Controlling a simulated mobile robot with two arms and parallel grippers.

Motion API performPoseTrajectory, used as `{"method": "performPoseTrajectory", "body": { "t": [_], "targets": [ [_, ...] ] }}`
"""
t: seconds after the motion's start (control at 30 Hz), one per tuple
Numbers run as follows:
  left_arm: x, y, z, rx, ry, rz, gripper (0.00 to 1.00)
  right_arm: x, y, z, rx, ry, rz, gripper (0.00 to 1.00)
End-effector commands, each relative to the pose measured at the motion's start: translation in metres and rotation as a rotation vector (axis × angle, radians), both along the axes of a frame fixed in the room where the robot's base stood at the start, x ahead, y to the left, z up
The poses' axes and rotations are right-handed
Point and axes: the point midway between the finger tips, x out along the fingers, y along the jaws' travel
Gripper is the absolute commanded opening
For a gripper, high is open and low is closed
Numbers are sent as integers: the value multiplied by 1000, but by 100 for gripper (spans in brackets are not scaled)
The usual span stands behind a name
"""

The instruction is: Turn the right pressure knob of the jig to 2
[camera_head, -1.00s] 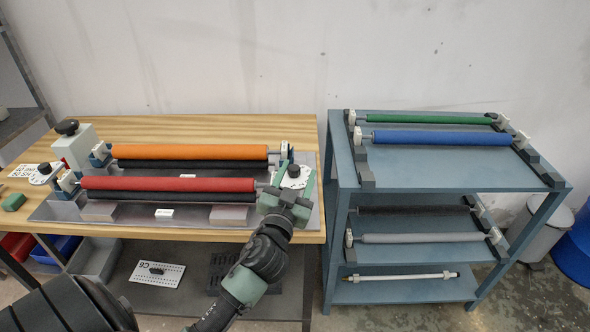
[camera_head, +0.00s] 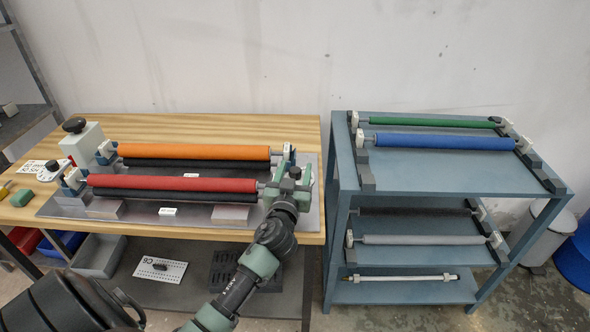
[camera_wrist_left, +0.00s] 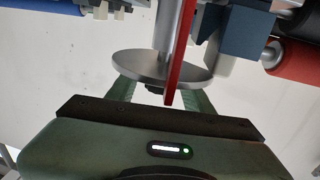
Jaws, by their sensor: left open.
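The jig's metal base plate (camera_head: 190,221) lies on the wooden table and carries an orange roller (camera_head: 190,152) and a red roller (camera_head: 175,184). My left gripper (camera_head: 292,174) is open at the jig's right end, over the area of the right dial. It hides the white dial and most or all of the right pressure knob. In the left wrist view, my green fingers (camera_wrist_left: 162,92) are spread around a round metal disc (camera_wrist_left: 138,66) with a shaft and a red flat piece (camera_wrist_left: 179,55). Contact cannot be told. My right gripper is not in view.
A blue shelf (camera_head: 355,200) with green, blue and grey rollers stands to the right. Grey and blue bins are under the table. The table's front edge lies just below my gripper.

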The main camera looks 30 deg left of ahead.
Motion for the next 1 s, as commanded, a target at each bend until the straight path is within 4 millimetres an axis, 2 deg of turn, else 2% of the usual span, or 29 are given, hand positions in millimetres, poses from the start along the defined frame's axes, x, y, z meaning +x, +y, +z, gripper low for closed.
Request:
{"method": "performPoseTrajectory", "body": {
  "t": [0.1, 0.2, 0.3, 0.67, 1.0],
  "targets": [
    [0, 0, 0, 0, 0, 0, 52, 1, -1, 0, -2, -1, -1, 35],
    [0, 0, 0, 0, 0, 0, 24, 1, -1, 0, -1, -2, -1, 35],
    [0, 0, 0, 0, 0, 0, 0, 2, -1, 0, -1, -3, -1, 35],
    [-1, 0, 1, 1, 3, -53, 0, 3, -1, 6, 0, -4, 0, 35],
    [-1, 2, 3, 4, 5, -285, 0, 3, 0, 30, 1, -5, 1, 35]
  ]
}}
